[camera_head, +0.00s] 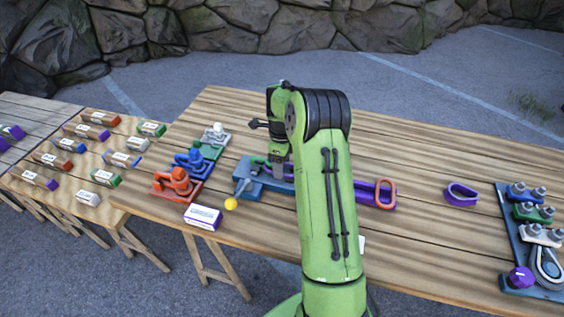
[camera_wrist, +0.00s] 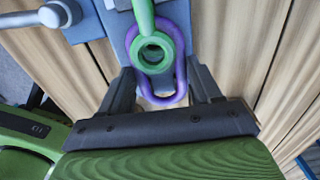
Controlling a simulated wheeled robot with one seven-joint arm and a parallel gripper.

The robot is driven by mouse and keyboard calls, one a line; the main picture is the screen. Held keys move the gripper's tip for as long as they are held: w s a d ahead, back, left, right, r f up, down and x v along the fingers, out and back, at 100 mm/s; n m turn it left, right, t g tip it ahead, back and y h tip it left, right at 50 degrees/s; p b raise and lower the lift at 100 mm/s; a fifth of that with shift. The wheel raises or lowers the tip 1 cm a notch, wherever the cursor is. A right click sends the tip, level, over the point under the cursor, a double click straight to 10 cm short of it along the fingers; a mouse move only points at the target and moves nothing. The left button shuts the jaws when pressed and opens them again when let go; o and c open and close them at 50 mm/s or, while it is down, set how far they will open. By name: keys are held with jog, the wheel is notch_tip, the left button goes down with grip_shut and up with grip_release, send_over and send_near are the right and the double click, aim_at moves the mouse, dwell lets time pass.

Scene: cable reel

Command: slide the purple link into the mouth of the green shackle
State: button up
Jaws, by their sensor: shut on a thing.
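In the wrist view the purple link (camera_wrist: 180,85) is an upright oval loop between the two fingers of my gripper (camera_wrist: 162,88), which is shut on it. The green shackle (camera_wrist: 151,39) comes down from the top of that view, and its round eye overlaps the upper part of the link. Part of the link is hidden behind the eye. I cannot tell whether the link is in the shackle's mouth or touching it. In the head view my gripper (camera_head: 279,156) is over the blue fixture (camera_head: 250,186), and my arm hides most of the link and shackle.
A purple shackle (camera_head: 460,194) lies to the right, left of a blue hardware board (camera_head: 512,235).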

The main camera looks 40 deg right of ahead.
jog(key=shift+f, duration=0.1)
jog(key=o, duration=1.5)
jog(key=shift+c, duration=0.2)
notch_tip(320, 180, up, 16)
jog(key=p, duration=0.3)
jog(key=shift+f, duration=0.1)
